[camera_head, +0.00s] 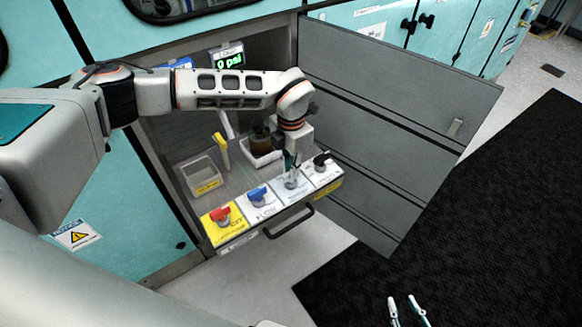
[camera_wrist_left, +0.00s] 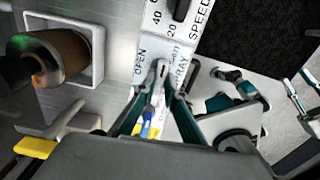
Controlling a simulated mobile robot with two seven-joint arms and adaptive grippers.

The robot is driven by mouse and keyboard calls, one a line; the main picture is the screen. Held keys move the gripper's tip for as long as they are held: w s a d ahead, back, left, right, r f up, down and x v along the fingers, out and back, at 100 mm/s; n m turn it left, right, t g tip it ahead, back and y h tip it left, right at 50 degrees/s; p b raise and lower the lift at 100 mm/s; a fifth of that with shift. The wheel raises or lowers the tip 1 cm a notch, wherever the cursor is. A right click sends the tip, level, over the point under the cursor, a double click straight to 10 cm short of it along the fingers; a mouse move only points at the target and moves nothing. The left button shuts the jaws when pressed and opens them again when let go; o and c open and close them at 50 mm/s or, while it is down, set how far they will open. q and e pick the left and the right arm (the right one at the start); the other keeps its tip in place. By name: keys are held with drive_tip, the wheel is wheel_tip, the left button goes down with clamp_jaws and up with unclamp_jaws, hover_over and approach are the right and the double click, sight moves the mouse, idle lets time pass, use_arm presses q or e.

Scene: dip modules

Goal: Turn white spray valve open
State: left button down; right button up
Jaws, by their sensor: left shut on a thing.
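The white spray valve (camera_head: 291,181) sits on the white panel section between the blue valve and the black knob. My left gripper (camera_head: 290,165) points down onto it from above and hides part of it. In the left wrist view the fingertips (camera_wrist_left: 158,85) close around the white handle (camera_wrist_left: 160,70), between the words OPEN and SPRAY. The handle's exact angle is hard to tell behind the fingers. My right gripper (camera_head: 407,310) is at the bottom of the head view, empty, with its fingertips apart, away from the panel.
A red valve (camera_head: 221,214), a blue valve (camera_head: 257,194) and a black knob (camera_head: 321,159) share the panel. Behind stand an empty bin (camera_head: 202,176), a yellow-handled wand (camera_head: 220,146) and a brown cylinder (camera_head: 259,139). A grey door (camera_head: 400,130) stands open at the right.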

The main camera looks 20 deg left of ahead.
use_arm(q)
drive_tip(key=n+p, duration=0.2)
drive_tip(key=n, duration=0.1)
drive_tip(key=shift+r+n, duration=0.15)
drive_tip(key=shift+n, duration=0.25)
drive_tip(key=n+p, duration=0.2)
drive_tip(key=n, duration=0.2)
drive_tip(key=shift+n, duration=0.3)
drive_tip(key=n+p, duration=0.1)
drive_tip(key=n, duration=0.3)
drive_tip(key=shift+n, duration=0.3)
drive_tip(key=shift+n+p, duration=0.65)
drive_tip(key=shift+n, duration=1.55)
drive_tip(key=c, duration=2.1)
unclamp_jaws()
wheel_tip(320, 180, up, 12)
drive_tip(key=shift+f, duration=0.1)
